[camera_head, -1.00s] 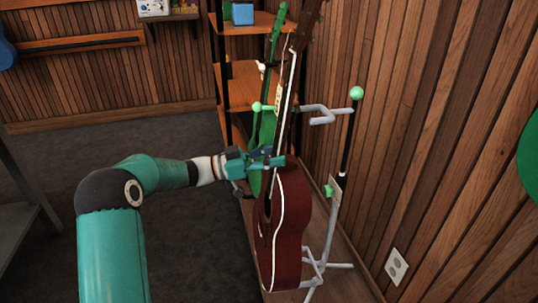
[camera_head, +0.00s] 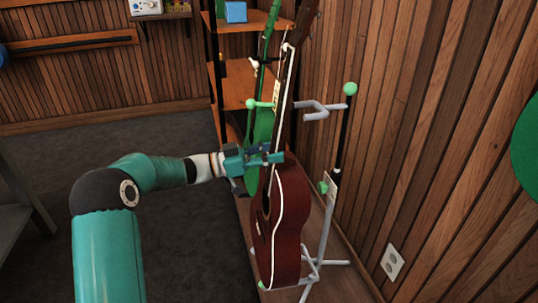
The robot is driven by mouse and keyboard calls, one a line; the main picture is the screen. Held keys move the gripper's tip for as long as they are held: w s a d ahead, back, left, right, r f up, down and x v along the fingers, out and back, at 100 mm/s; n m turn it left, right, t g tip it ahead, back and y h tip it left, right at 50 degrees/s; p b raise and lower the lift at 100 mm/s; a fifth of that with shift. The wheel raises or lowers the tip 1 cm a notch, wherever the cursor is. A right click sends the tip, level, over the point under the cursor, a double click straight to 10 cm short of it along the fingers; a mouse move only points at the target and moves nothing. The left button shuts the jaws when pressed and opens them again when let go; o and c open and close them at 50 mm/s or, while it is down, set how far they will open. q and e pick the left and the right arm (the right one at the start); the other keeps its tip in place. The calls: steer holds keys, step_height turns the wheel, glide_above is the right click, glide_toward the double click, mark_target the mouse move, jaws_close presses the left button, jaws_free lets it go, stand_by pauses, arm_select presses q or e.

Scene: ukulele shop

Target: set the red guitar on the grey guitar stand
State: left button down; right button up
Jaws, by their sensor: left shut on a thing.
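The red guitar (camera_head: 290,220) is upright, neck up, at the centre of the head view. My left gripper (camera_head: 272,157) is shut on the guitar where the neck meets the body; its fingertips are partly hidden there. The grey guitar stand (camera_head: 326,232) is on the right, behind the guitar, with a black upper post, a green knob on top and a grey yoke. The guitar's lower end is at the stand's lower arms; I cannot tell whether it rests on them. My right gripper is not in view.
A green guitar (camera_head: 260,130) stands just behind the red one, close to my left gripper. A wooden shelf (camera_head: 240,85) with a blue box (camera_head: 236,12) is behind. A wood-panelled wall (camera_head: 430,120) bounds the right side. Dark floor (camera_head: 180,235) lies open to the left.

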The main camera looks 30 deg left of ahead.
mark_target(293, 161)
arm_select(q)
steer(key=shift+t, duration=0.3)
steer(key=shift+f+b+x, duration=0.25)
steer(key=shift+b+x, duration=0.7)
steer(key=shift+x, duration=0.4)
steer(key=shift+f+b+x, duration=0.2)
steer(key=shift+b+x, duration=0.75)
steer(key=shift+x, duration=0.4)
steer(key=shift+w+y, duration=0.3)
steer(key=shift+f+b, duration=0.25)
steer(key=shift+b, duration=0.15)
steer(key=shift+d+f+b, duration=0.1)
steer(key=shift+f+b, duration=1.05)
steer(key=shift+b, duration=0.4)
steer(key=shift+w+f+n, duration=0.15)
steer(key=shift+f+n, duration=0.15)
steer(key=shift+f, duration=1.05)
